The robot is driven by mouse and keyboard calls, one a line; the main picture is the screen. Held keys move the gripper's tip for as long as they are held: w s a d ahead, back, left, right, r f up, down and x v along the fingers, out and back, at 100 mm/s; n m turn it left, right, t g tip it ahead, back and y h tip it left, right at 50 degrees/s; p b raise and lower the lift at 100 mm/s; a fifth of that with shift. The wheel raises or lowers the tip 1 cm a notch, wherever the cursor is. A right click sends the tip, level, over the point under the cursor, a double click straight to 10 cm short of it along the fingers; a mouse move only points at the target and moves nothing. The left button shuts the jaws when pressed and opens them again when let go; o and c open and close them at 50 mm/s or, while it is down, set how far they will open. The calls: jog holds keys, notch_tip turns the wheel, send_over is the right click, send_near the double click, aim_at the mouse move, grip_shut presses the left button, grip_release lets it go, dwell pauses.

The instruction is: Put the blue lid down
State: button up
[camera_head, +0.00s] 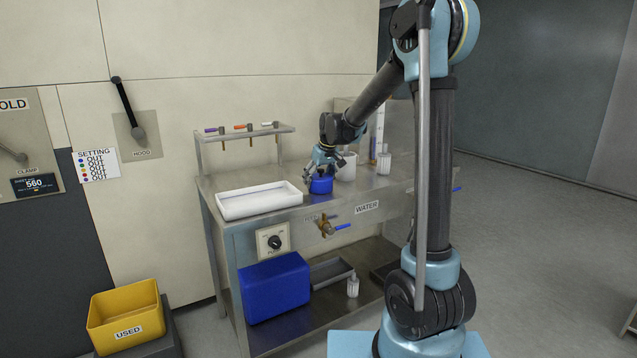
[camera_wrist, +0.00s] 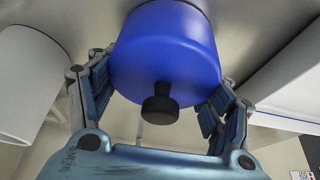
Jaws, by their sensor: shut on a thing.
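The blue lid (camera_head: 321,186) is a short, deep blue cylinder over the steel bench, between the white tray and a white pot. The wrist view shows the lid (camera_wrist: 165,50) close up, with a black knob (camera_wrist: 160,103) towards my palm. My gripper (camera_head: 325,165) comes at it from above. In the wrist view, the fingers of my gripper (camera_wrist: 166,95) press on both sides of the lid. The lid's underside is hidden, and I cannot tell whether it touches the bench.
The white tray (camera_head: 258,211) lies left of the lid. The white pot (camera_head: 347,170) stands close on its right, with a small white bottle (camera_head: 384,166) beyond. A tool rack (camera_head: 244,131) stands behind. A blue bin (camera_head: 274,287) sits on the lower shelf.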

jog(key=shift+f, duration=0.15)
jog(key=o, duration=1.1)
